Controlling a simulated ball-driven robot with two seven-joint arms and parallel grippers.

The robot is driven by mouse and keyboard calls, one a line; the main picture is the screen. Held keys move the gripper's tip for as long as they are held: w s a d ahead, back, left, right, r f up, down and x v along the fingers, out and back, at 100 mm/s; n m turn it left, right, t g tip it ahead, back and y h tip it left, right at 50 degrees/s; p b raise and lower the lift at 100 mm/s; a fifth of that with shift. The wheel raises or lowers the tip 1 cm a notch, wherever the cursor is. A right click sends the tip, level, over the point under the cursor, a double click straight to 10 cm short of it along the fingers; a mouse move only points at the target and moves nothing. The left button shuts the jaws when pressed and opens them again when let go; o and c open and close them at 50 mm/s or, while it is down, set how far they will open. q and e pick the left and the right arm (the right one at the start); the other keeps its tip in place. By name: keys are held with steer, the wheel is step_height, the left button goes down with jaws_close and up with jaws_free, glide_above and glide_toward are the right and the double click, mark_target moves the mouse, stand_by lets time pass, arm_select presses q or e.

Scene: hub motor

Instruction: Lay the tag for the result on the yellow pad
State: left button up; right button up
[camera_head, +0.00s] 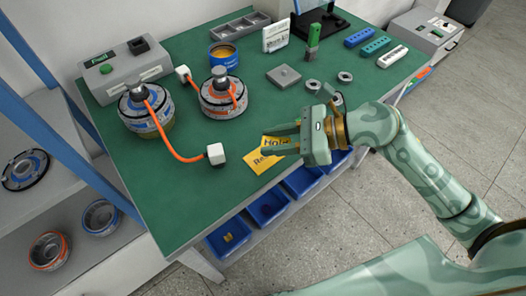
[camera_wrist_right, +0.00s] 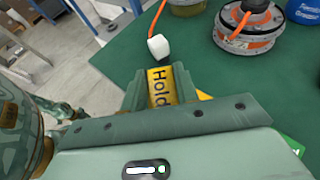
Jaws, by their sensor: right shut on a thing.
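My right gripper (camera_head: 273,140) comes in from the right over the front edge of the green table. It is shut on a yellow tag reading "Hold" (camera_head: 276,140); the tag also shows between the fingers in the right wrist view (camera_wrist_right: 161,86). The yellow pad (camera_head: 257,163) lies at the table's front edge, just below and beside the tag. Lettering starting "Re" shows on it, and the gripper hides part of it. The picture does not settle whether the tag touches the pad. My left gripper is not in view.
Two hub motors (camera_head: 146,112) (camera_head: 223,97) stand at the left; an orange cable ends in a white plug (camera_head: 216,153) near the pad. A grey tester (camera_head: 126,72) stands behind. Blue bins (camera_head: 268,207) hang under the front edge. Metal rings (camera_head: 313,86) lie behind the gripper.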

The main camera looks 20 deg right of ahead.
mark_target(266, 143)
steer(key=w+f, duration=0.1)
steer(key=f, duration=0.1)
steer(key=w+a+f+b, duration=0.1)
steer(key=w+f, duration=0.1)
step_height(266, 143, down, 4)
steer(key=shift+w+a+r+b, duration=0.1)
steer(key=shift+w+r+b, duration=0.05)
steer(key=shift+b, duration=1)
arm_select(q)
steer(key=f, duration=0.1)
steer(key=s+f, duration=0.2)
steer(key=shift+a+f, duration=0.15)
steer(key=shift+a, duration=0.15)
arm_select(e)
steer(key=shift+r, duration=0.15)
steer(key=o, duration=0.9)
steer(key=shift+o, duration=0.2)
